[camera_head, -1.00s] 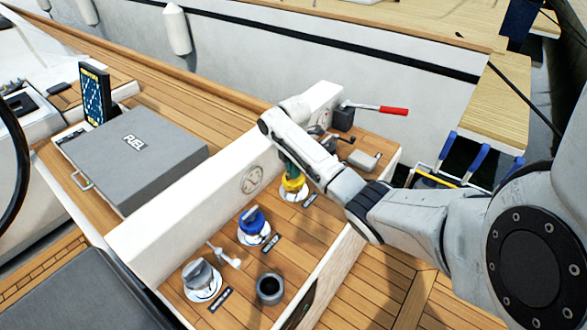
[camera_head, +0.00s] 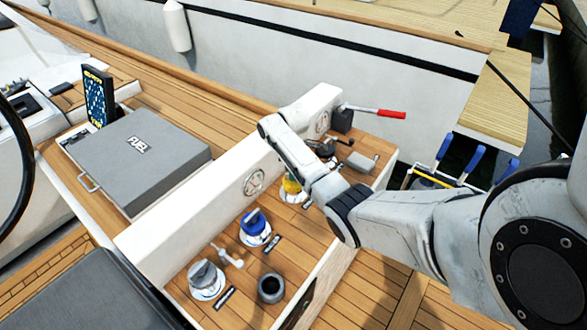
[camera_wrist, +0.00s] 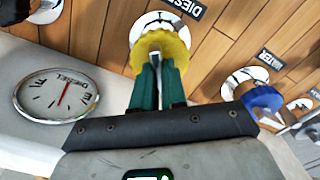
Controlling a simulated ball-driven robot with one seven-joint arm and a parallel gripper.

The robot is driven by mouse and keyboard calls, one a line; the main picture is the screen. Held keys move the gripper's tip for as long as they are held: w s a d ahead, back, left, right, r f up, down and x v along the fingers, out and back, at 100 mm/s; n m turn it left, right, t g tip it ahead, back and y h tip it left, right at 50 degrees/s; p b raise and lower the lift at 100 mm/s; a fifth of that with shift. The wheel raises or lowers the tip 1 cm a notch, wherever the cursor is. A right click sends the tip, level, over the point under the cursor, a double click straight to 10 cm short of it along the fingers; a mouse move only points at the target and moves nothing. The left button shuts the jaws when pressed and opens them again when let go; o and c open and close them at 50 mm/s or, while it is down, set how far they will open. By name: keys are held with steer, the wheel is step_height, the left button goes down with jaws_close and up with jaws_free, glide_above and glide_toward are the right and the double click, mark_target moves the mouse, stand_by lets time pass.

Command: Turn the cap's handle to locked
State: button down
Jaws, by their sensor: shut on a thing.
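The yellow cap (camera_wrist: 172,43) sits on a round white plate (camera_wrist: 150,19) beside a DIESEL label (camera_wrist: 185,7) in the wrist view. My gripper (camera_wrist: 159,70), with green fingers, is shut on the cap's handle, which lies mostly hidden between the fingertips. In the head view only part of the yellow cap (camera_head: 291,186) shows beside my arm, and the fingers are hidden. The marks on the plate are too small and covered to read, so I cannot tell the handle's exact setting.
A blue cap (camera_wrist: 262,98) by a WATER label stands close to my gripper. A diesel gauge (camera_wrist: 56,95) is on the white wall. A grey cap (camera_head: 205,277), a dark cup (camera_head: 271,288) and a red-handled lever (camera_head: 377,112) are on or near the same console.

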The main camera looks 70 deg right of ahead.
steer(key=m+p, duration=0.1)
steer(key=m, duration=0.4)
steer(key=shift+w+m, duration=0.1)
steer(key=shift+m, duration=0.2)
steer(key=shift+m+p, duration=0.5)
steer(key=shift+m, duration=1.8)
steer(key=c, duration=1.2)
jaws_free()
steer(key=shift+o, duration=0.2)
step_height(320, 180, up, 11)
steer(key=shift+f, duration=0.1)
